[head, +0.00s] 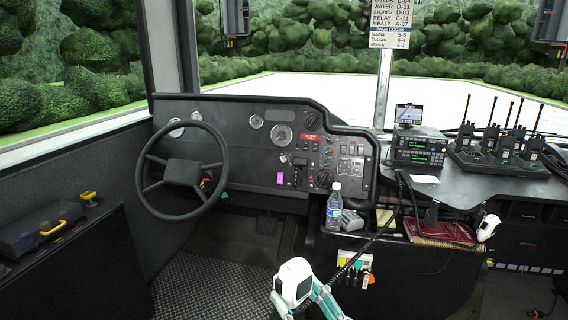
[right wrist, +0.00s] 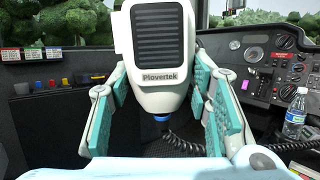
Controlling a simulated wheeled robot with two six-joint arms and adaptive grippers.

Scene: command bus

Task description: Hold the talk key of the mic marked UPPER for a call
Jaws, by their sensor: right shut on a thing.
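My right gripper (head: 308,300) is shut on a white hand mic (head: 293,268), low in the head view. In the right wrist view the mic (right wrist: 166,68) stands upright between the teal finger pads, its dark ribbed grille and the name Plovertek facing the camera. A black coiled cord (right wrist: 185,140) leaves its lower end. No UPPER mark or talk key can be made out. A second white mic (head: 488,228) rests at the right end of the console. My left gripper is out of view.
The radio unit (head: 419,149) with lit green text sits on the console, near several handheld radios (head: 500,150) in chargers. A water bottle (head: 334,206) stands at the console's left edge. The steering wheel (head: 182,172) is at left. A code sheet (head: 390,24) hangs above.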

